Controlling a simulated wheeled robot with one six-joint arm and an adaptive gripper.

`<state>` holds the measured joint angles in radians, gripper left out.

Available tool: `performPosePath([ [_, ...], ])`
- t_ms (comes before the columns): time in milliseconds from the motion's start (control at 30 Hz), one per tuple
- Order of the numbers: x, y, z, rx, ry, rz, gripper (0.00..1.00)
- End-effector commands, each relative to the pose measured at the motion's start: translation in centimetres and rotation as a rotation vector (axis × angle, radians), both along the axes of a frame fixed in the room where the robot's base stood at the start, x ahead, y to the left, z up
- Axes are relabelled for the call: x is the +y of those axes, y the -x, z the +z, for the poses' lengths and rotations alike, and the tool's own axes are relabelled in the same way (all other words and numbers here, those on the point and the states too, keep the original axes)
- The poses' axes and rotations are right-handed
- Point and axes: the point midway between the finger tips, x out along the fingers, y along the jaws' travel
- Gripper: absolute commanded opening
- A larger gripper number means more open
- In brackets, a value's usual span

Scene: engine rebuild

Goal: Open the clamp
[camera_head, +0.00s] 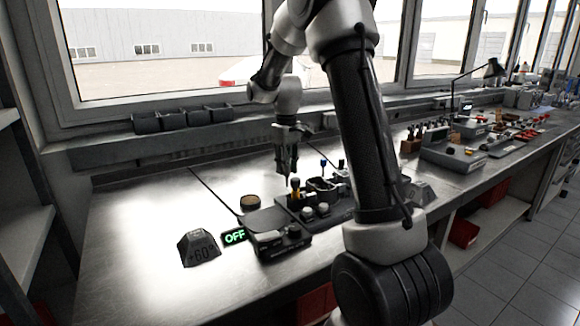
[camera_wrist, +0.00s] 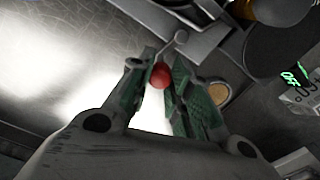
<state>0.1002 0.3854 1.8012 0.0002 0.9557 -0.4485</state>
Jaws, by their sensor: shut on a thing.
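In the wrist view, my gripper (camera_wrist: 158,88) has its two green-padded fingers closed around a red ball knob (camera_wrist: 160,75). A grey metal lever with a rounded end (camera_wrist: 180,37) shows just beyond the knob and looks like part of the clamp. The clamp's body cannot be made out clearly. In the head view, my gripper (camera_head: 287,165) points down over the bench, behind the dark tool holder (camera_head: 320,190). The knob cannot be made out there.
On the steel bench (camera_head: 140,245) are a dark block marked 60° (camera_head: 198,250), a green OFF display (camera_head: 234,236), a black device (camera_head: 275,232) and a round tan-topped disc (camera_head: 250,202). Upright tools stand close to my gripper.

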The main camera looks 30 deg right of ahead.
Motion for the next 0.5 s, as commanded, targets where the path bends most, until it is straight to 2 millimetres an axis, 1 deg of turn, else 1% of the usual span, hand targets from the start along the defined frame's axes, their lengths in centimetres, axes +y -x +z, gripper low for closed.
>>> performPosePath([
  [500,2.0,0.2,0.1,-0.003,0.001,0.486,0.00],
])
